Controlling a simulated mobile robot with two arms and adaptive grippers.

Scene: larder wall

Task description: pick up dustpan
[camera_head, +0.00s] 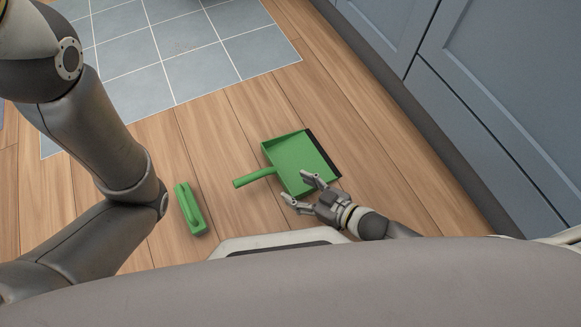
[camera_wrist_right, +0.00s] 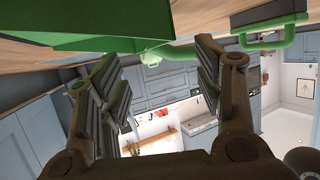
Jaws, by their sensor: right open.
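The green dustpan (camera_head: 298,160) lies on the wooden floor, its dark lip toward the cabinets and its handle (camera_head: 255,177) pointing left. My right gripper (camera_head: 295,186) is open and empty at the near side of the pan. In the head view its fingers overlap the pan's near edge; I cannot tell whether they touch. In the right wrist view, which is upside down, the dustpan (camera_wrist_right: 75,28) fills the top left. Its handle (camera_wrist_right: 165,53) shows beyond the open fingers of the right gripper (camera_wrist_right: 152,75). My left gripper is out of view; only its arm shows.
A green brush (camera_head: 190,212) lies on the floor left of the dustpan; it also shows in the right wrist view (camera_wrist_right: 277,38). Blue-grey cabinets (camera_head: 480,110) stand along the right. Grey tiles (camera_head: 165,50) lie farther off. Bare wooden floor surrounds the dustpan.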

